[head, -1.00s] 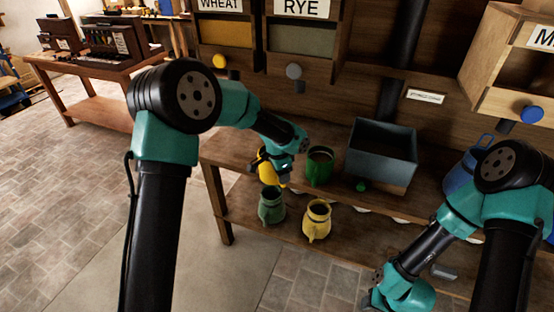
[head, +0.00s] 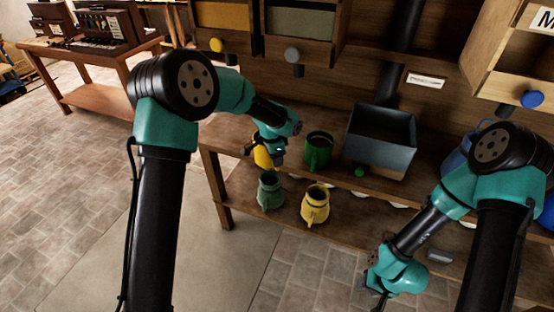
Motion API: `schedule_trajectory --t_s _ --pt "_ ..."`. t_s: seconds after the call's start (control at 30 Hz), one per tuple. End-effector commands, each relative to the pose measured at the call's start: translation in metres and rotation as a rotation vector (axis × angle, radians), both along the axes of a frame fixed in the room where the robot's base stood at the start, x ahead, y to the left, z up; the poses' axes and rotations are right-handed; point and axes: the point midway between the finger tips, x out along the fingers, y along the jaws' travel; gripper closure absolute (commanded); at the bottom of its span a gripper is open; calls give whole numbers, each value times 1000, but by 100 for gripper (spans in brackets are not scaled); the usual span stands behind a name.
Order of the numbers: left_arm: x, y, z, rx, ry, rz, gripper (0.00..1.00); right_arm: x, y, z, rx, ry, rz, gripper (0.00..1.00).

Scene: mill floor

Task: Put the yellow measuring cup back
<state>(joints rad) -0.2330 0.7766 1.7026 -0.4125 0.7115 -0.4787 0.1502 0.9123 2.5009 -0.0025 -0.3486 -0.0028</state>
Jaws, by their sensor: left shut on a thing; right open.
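A yellow measuring cup (head: 261,157) is at the left end of the upper bench board, partly hidden behind my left gripper (head: 274,160). The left gripper is shut on it; I cannot tell whether the cup touches the board. A green cup (head: 318,151) stands just right of it on the same board. On the lower shelf stand a green jug (head: 270,190) and a yellow jug (head: 315,205). My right gripper (head: 378,290) is open and empty, low in front of the bench at the right.
A grey-blue bin (head: 380,140) sits on the board right of the green cup. A blue container (head: 455,155) is partly hidden by my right arm. Wooden hoppers with round knobs (head: 292,54) hang above. The paved floor (head: 60,220) at left is clear.

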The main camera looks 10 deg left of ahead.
Motion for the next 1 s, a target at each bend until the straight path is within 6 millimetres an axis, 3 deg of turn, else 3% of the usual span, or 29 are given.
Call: schedule_trajectory --t_s 1.0 --pt "66 44 -8 0 0 2 100 0 0 0 0 0 0 57"
